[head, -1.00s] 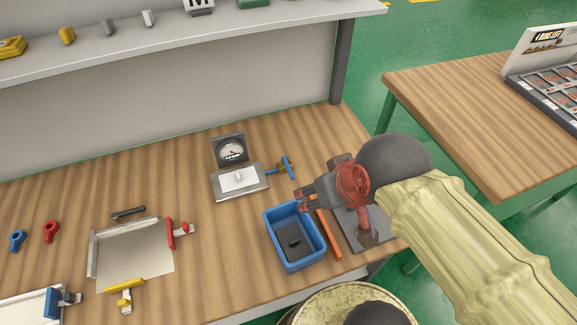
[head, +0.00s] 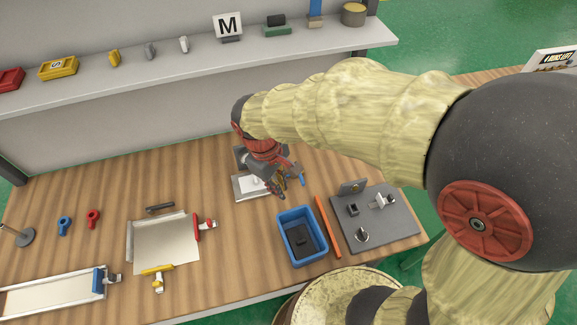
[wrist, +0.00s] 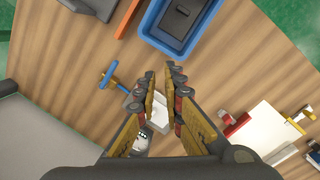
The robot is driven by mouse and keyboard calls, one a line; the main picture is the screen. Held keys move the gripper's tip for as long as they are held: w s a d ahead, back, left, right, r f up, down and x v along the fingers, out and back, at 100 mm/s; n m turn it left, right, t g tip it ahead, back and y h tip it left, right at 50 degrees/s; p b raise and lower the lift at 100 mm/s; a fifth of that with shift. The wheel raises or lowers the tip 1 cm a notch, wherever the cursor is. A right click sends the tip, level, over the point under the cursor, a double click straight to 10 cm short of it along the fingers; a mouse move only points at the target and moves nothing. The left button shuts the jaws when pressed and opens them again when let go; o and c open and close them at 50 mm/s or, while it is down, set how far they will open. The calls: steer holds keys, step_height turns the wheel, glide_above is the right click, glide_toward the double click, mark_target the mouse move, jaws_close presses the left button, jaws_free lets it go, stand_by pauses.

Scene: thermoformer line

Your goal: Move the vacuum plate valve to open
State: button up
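The vacuum plate valve has a blue handle (wrist: 108,75) on a brass-coloured body, left of my fingertips in the wrist view. In the head view only part of its blue handle (head: 302,180) shows beside my fingers. The vacuum plate (wrist: 160,118) is partly hidden behind my fingers, and the gauge (wrist: 140,146) shows at its edge. In the head view the plate (head: 243,188) lies under my wrist. My gripper (wrist: 163,78) is open with a narrow gap, empty, above the plate and beside the valve. I see no contact with the handle.
A blue bin (head: 281,240) with a dark block stands in front of the valve, with an orange strip (head: 328,227) beside it. A grey fixture board (head: 392,228) lies to the right. A framed sheet (head: 165,245) with red and yellow clamps lies left. A shelf (head: 110,82) runs behind.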

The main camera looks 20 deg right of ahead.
mark_target(300, 175)
steer(key=w+a+f+n, duration=0.1)
steer(key=w+n, duration=0.1)
steer(key=w+a+f+n+h+p, duration=0.1)
steer(key=w+f+n, duration=0.1)
steer(key=w+a+f+n+h+p, duration=0.1)
steer(key=w+n, duration=0.1)
steer(key=shift+w+f+n, duration=0.3)
steer(key=shift+w+f, duration=0.05)
steer(key=shift+w, duration=0.05)
jaws_close()
steer(key=w+d+f+n+b, duration=0.1)
steer(key=f, duration=0.1)
steer(key=w+d+f+n+b, duration=0.1)
steer(key=f, duration=0.2)
steer(key=w+d+f+n+b, duration=0.1)
steer(key=d+f, duration=0.1)
steer(key=f, duration=0.1)
steer(key=shift+w+d+f+n+h, duration=0.1)
steer(key=shift+w+n+h, duration=0.05)
steer(key=shift+n+h, duration=0.2)
steer(key=d, duration=0.3)
steer(key=shift+d+b, duration=0.35)
steer(key=shift+b, duration=0.05)
steer(key=shift+d, duration=0.15)
steer(key=shift+d+n, duration=0.1)
steer(key=shift+n, duration=0.15)
